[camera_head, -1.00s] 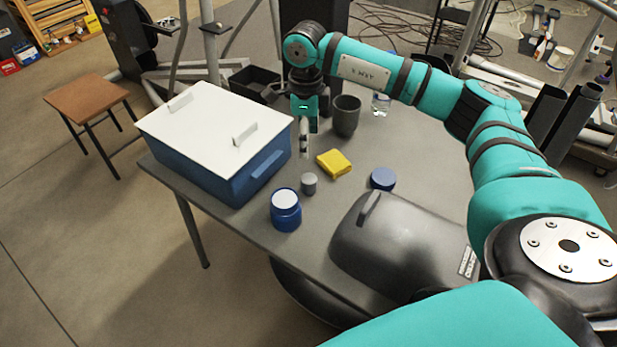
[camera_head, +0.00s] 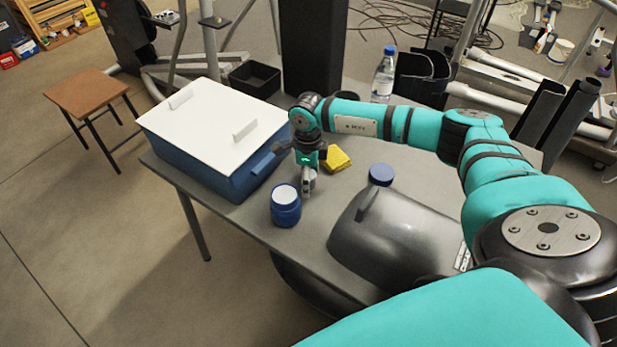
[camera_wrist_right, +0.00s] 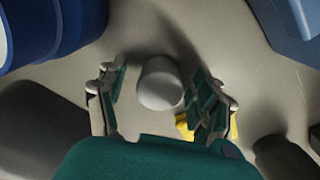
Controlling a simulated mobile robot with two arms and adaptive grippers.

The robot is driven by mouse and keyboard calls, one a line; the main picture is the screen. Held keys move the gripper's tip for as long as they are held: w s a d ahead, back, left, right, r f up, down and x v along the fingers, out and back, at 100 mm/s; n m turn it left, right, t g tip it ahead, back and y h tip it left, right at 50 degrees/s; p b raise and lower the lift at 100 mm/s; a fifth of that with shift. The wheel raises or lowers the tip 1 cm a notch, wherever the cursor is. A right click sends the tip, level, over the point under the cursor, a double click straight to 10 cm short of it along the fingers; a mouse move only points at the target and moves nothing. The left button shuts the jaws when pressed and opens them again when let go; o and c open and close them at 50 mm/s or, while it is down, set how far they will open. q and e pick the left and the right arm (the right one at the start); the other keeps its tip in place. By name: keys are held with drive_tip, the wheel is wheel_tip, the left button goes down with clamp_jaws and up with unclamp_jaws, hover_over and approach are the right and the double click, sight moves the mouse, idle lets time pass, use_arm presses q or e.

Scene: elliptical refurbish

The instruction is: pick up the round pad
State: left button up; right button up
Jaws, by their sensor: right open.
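The small grey round piece (camera_wrist_right: 160,84), which I take for the round pad, stands on the table. In the right wrist view it lies between the two spread fingers of my right gripper (camera_wrist_right: 160,104), with a gap on each side. In the head view my right gripper (camera_head: 308,186) points down over it and hides most of it. The right gripper is open and holds nothing. A flat blue round piece (camera_head: 381,174) also lies on the table, to the right of the gripper. My left gripper is out of view.
A blue jar with a white lid (camera_head: 286,205) stands close to the gripper, front left. A blue box with a white lid (camera_head: 215,125) is to the left. A yellow sponge (camera_head: 337,158) lies just behind. A dark grey domed case (camera_head: 395,235) fills the front right. A bottle (camera_head: 383,75) stands farther back.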

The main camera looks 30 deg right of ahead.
drive_tip(key=shift+f, duration=0.2)
drive_tip(key=c, duration=1.1)
wheel_tip(320, 180, up, 10)
drive_tip(key=shift+r+b, duration=0.1)
drive_tip(key=shift+b, duration=0.3)
drive_tip(key=shift+c, duration=0.2)
drive_tip(key=o, duration=0.5)
drive_tip(key=c, duration=0.5)
